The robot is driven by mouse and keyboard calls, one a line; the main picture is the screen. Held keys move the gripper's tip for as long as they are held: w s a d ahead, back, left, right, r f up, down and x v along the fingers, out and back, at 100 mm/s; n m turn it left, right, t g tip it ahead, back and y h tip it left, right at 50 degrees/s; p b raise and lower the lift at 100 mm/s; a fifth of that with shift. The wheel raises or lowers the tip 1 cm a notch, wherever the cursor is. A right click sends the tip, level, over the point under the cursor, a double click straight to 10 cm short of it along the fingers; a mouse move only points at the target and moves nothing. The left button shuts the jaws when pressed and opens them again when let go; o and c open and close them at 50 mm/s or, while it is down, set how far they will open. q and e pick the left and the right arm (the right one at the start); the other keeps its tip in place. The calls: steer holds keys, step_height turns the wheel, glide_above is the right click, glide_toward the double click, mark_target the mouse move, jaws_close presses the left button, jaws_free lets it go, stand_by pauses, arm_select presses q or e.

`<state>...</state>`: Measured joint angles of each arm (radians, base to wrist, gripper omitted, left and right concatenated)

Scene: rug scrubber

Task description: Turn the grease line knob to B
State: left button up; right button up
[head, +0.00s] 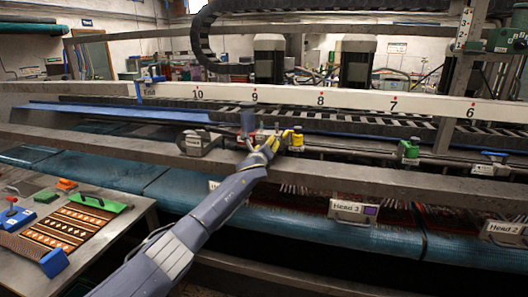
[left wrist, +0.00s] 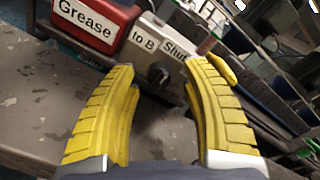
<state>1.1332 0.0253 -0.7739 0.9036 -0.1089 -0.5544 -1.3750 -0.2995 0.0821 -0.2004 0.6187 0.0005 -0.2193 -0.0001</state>
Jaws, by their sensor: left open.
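My left gripper (left wrist: 158,68) is open, its two yellow fingers spread on either side of a small dark knob (left wrist: 158,75). The knob is on a grey block, beside a label reading "to B" (left wrist: 143,38) and a partly visible label starting "Shut" (left wrist: 177,48). A red box labelled "Grease" (left wrist: 92,20) is at the left of the block. I cannot tell whether the fingers touch the knob. In the head view my left gripper (head: 270,144) reaches the machine's rail below number 9, and the knob cannot be made out. My right gripper is not in view.
The grey beam (head: 330,178) runs in front of the rail. A yellow fitting (head: 297,139) stands just right of my gripper, and a green one (head: 409,150) stands farther right. A side table (head: 130,232) with brushes and a patterned rug piece is at the left.

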arm_select(q)
steer(key=s+a, duration=0.2)
steer(key=s, duration=0.9)
steer(key=shift+s+r, duration=0.15)
steer(key=shift+s, duration=0.15)
steer(key=shift+a, duration=0.1)
